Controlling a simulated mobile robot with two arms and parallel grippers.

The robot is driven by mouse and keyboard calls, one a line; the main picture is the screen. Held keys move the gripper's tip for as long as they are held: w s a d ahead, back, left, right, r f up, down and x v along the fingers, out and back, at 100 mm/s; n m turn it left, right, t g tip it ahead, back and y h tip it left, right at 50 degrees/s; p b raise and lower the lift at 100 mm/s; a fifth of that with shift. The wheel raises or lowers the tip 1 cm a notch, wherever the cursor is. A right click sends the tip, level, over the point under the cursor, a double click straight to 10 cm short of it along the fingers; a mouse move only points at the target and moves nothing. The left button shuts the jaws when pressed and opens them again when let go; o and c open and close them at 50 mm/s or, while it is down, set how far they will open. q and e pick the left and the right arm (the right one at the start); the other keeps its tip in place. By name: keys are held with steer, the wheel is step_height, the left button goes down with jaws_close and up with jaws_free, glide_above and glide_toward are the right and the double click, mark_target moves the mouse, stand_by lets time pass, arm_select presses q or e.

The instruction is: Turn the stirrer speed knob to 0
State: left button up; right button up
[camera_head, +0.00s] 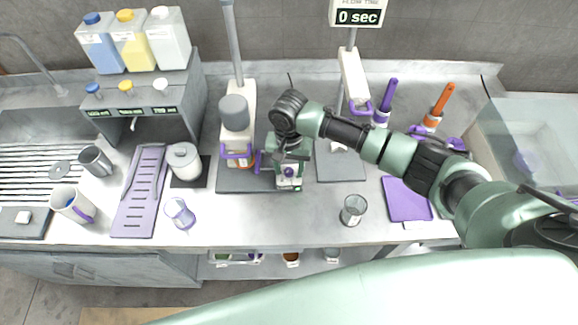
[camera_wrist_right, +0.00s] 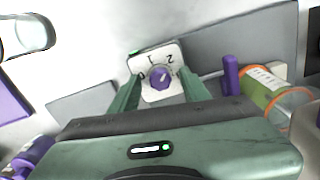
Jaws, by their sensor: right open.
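The purple stirrer speed knob (camera_wrist_right: 161,78) sits on a white dial plate (camera_wrist_right: 152,59) marked 0, 1 and 2. I cannot tell clearly which mark it points at. In the head view the knob (camera_head: 288,172) shows on the front of a small control box. My right gripper (camera_wrist_right: 158,77) is open, with its green fingers on either side of the knob; I cannot tell if they touch it. In the head view my right gripper (camera_head: 289,160) is over the box and hides part of it. The stirrer (camera_head: 235,113) stands left of it. My left gripper is not in view.
A purple handle (camera_wrist_right: 231,75) and an orange-rimmed glass vessel (camera_wrist_right: 285,100) stand close to the right finger. A dispenser (camera_head: 150,120) stands at the back left.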

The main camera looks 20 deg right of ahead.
jaws_close()
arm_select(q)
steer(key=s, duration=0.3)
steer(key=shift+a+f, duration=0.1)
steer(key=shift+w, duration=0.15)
arm_select(e)
steer(key=shift+n, duration=1.1)
steer(key=n, duration=0.8)
steer(key=shift+n, duration=0.4)
steer(key=n, duration=0.6)
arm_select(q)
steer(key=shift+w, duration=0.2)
arm_select(e)
steer(key=n, duration=0.6)
steer(key=shift+n, duration=0.4)
